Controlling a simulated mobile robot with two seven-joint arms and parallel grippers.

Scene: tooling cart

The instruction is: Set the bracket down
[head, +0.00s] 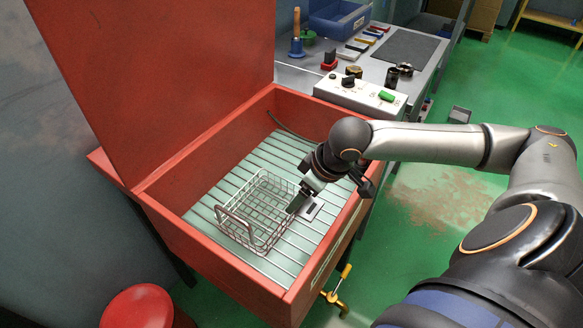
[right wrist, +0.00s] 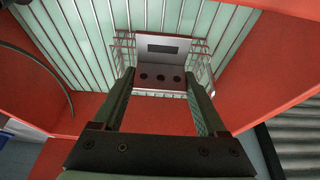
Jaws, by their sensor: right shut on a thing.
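The bracket (head: 314,209) is a grey metal piece with a slot and several dark holes. In the right wrist view the bracket (right wrist: 161,67) sits between the fingertips of my right gripper (right wrist: 160,85), which is shut on it. In the head view my right gripper (head: 301,203) is inside the red washer, at the right side of the wire basket (head: 229,222). Basket wires show on both sides of the bracket in the wrist view. I cannot tell whether the bracket touches the basket or the slatted floor. My left gripper is not in view.
The red washer (head: 172,179) has tall walls and a raised lid (head: 155,70). Its slatted floor (head: 260,155) is mostly bare around the basket. A control box (head: 360,96) stands behind the washer. A bench with tools and a blue bin (head: 338,18) is farther back.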

